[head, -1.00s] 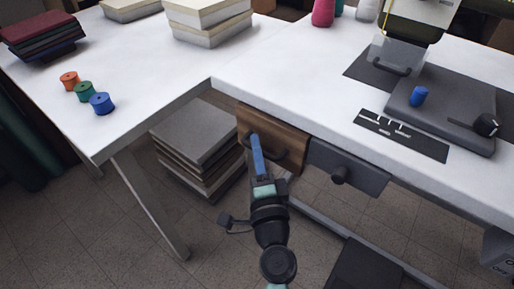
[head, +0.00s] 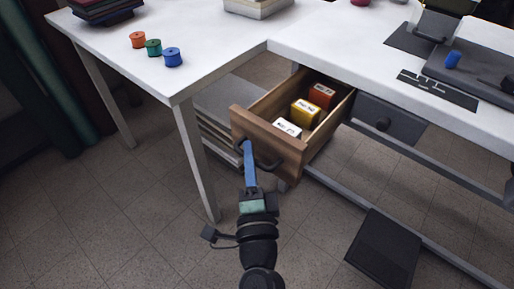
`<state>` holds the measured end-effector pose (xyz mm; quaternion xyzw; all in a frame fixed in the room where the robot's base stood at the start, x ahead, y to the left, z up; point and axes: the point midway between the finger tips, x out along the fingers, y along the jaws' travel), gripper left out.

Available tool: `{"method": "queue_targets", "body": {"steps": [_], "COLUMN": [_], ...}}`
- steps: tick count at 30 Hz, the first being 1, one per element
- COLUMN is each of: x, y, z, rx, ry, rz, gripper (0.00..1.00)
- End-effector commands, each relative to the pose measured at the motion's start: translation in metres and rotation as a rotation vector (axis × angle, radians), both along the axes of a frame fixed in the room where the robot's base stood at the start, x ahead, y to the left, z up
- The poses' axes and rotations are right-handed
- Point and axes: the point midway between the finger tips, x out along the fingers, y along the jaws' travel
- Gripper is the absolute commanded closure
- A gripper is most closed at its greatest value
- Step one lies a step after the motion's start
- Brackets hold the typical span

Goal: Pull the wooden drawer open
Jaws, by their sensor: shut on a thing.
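The wooden drawer (head: 268,137) stands pulled well out from under the right white table. Its dark curved handle (head: 268,165) is on the front panel. Inside lie three small labelled boxes: white (head: 288,129), yellow (head: 306,112) and red-brown (head: 322,95). My gripper (head: 248,150), with blue fingers, is at the left part of the handle and shut on it. The exact contact is partly hidden by the fingers.
A grey drawer (head: 388,120) with a round knob is right of the wooden one, shut. The left table's leg (head: 198,160) stands close to the left of the drawer. A black pedal (head: 385,250) lies on the floor at right. Floor in front is clear.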

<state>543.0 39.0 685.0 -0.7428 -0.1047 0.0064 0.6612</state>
Motion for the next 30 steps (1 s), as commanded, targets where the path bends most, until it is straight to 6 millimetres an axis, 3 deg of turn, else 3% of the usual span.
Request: {"method": "queue_targets", "body": {"steps": [19,20,24,30], "x": [-0.0076,-0.0076,-0.0075,-0.0075], "y": [0.0044,0.0044,0.0047,0.0051], "z": [-0.0002,-0.0002,-0.0001,0.0], "rx": [0.0,0.0,0.0,0.0], "ry": [0.0,0.0,0.0,0.0], "rz": [-0.003,-0.003,-0.002,-0.001], "gripper": [1.0,0.8,0.55,0.55]}}
